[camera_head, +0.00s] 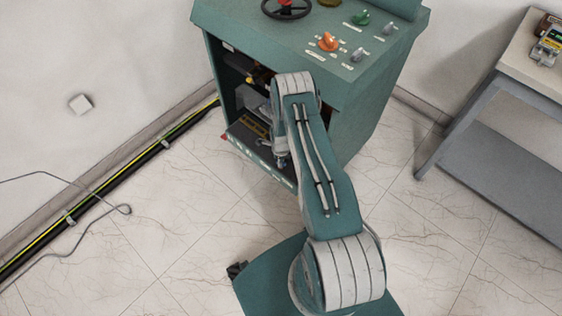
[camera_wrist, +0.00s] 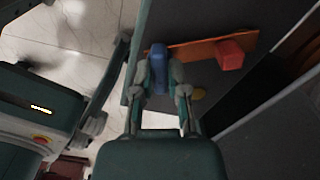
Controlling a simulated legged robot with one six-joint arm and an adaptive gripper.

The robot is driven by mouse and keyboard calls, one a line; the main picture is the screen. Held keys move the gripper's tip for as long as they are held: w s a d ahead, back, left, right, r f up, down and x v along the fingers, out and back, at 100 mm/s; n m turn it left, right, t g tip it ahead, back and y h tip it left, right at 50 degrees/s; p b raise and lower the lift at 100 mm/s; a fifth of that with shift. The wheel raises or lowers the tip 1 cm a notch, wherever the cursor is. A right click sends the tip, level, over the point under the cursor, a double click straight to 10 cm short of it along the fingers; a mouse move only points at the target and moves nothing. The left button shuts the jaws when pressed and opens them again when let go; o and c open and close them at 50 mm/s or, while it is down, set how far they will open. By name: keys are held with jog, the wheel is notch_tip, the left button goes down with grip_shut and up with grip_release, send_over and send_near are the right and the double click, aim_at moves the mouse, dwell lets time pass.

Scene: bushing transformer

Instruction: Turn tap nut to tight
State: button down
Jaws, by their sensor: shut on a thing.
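In the wrist view my gripper (camera_wrist: 162,78) has its two fingers on either side of an upright blue part (camera_wrist: 158,62), shut on it. The blue part stands against an orange-brown bar (camera_wrist: 195,49). A red block (camera_wrist: 230,55) sits on the same bar, to the right and apart from my fingers. I cannot tell for certain that the blue part is the tap nut. In the head view my arm reaches to the open front of the green cabinet (camera_head: 350,110).
The cabinet top carries a black handwheel (camera_head: 286,9), an orange knob (camera_head: 328,42) and a green knob (camera_head: 361,18). A grey table (camera_head: 520,75) stands at the right. A black and yellow cable (camera_head: 110,185) runs along the left wall.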

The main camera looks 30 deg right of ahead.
jog(key=shift+w+m, duration=0.15)
jog(key=shift+m, duration=2.05)
jog(key=c, duration=0.7)
grip_release()
jog(key=shift+o, duration=0.2)
jog(key=shift+r, duration=0.1)
notch_tip(320, 180, up, 12)
